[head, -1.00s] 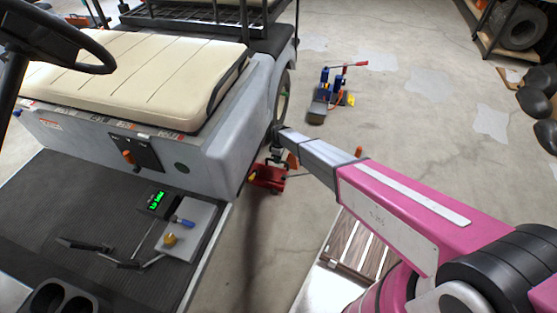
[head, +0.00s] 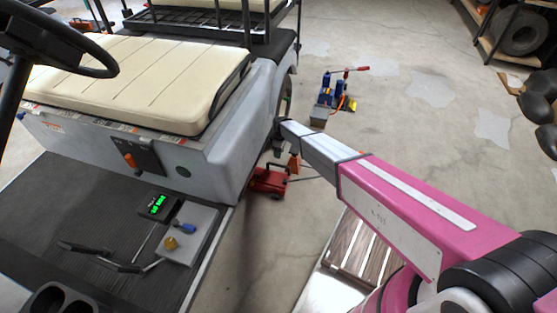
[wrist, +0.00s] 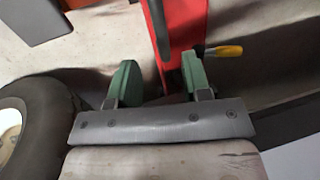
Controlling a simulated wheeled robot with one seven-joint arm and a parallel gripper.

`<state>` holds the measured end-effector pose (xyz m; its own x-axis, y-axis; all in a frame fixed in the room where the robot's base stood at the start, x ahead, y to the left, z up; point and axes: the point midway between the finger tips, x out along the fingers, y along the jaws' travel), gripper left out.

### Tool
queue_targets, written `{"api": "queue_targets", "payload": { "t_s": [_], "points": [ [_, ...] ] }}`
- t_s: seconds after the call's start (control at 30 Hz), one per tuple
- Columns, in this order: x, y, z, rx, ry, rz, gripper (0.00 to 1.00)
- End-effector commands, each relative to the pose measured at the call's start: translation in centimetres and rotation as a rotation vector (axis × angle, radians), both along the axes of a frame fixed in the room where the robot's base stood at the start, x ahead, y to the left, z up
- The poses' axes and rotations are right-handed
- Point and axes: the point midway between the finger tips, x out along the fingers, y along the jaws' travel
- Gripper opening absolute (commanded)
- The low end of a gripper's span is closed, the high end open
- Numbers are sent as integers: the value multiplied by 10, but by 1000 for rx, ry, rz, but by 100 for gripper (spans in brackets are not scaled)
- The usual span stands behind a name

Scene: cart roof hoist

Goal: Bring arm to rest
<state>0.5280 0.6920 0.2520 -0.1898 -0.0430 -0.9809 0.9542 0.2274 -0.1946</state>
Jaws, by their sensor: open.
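My arm reaches from the lower right to the cart's rear side in the head view, with its end low beside the wheel. My gripper (wrist: 160,82) shows in the wrist view as two green fingers set well apart, with nothing held between them. A red floor jack (head: 268,182) stands on the floor just below the arm's end. A red body with a dark bar, likely this jack (wrist: 187,22), lies beyond the fingers in the wrist view. Whether the fingers touch it I cannot tell. My fingertips are hidden in the head view.
The cart's grey side (head: 215,150) and cream seat (head: 125,75) are left of my arm. A tyre (wrist: 42,125) is close left of the gripper. An orange stand (head: 294,163) is beside the jack. A blue tool (head: 338,92) stands farther back.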

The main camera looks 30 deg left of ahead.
Motion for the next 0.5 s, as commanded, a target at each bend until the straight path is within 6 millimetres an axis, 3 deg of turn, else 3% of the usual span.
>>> {"api": "queue_targets", "payload": {
  "t_s": [0.1,0.2,0.5],
  "points": [
    [3,1,20,1,-1,0,44],
    [5,2,29,0,0,0,44],
    [6,2,31,0,0,0,44]
  ]
}}
